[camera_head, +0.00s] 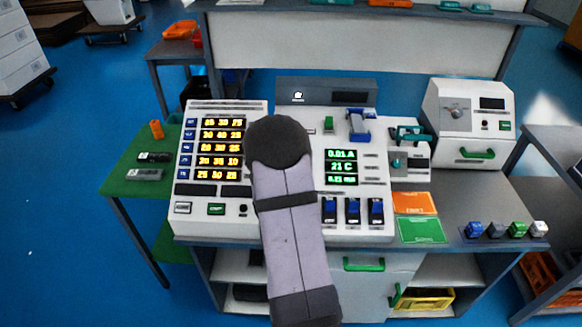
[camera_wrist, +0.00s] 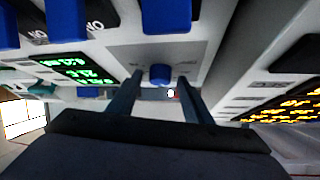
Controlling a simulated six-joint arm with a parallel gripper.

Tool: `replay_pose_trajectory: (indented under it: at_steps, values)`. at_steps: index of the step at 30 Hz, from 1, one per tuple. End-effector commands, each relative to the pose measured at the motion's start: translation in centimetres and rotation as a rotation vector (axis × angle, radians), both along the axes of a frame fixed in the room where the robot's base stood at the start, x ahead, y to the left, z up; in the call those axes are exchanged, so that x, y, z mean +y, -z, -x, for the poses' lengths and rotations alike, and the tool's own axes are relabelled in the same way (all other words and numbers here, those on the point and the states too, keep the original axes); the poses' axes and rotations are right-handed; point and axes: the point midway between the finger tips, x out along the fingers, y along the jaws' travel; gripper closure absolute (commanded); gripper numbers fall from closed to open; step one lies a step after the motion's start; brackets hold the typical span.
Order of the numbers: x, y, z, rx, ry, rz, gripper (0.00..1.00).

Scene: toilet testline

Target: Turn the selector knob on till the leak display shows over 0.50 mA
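A small blue knob (camera_wrist: 160,74) sits on a grey plate in the wrist view; I take it as the selector knob. My gripper (camera_wrist: 160,78) is open, with its two dark fingers on either side of the knob and a gap visible at each side. In the head view my arm hides the knob and the fingertips. The green-lit display (camera_head: 341,166) shows 0.01 A, 21 C and a small bottom line that looks like 0.21 mA. The display also shows, tilted, at the left of the wrist view (camera_wrist: 77,70).
A larger blue control (camera_wrist: 166,14) stands close by in the wrist view. Blue rocker switches (camera_head: 353,210) lie below the display. A panel of yellow numbers (camera_head: 221,149) is left of my arm. Orange and green cards (camera_head: 421,230) lie to the right.

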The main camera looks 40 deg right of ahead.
Motion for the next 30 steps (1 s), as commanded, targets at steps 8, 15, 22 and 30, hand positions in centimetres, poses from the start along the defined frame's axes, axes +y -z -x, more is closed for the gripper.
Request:
replay_pose_trajectory:
  at_steps: [8, 15, 22, 30]
  values:
    - [0.2, 0.0, 0.2, 0.002, 0.0, 0.0, 0.54]
    - [1.9, -0.7, 1.3, 0.0, -0.002, 0.001, 0.54]
    - [4.1, -1.7, 2.9, -0.001, -0.002, 0.001, 0.54]
    - [5.5, -2.4, 3.9, 0.0, -0.001, 0.0, 0.54]
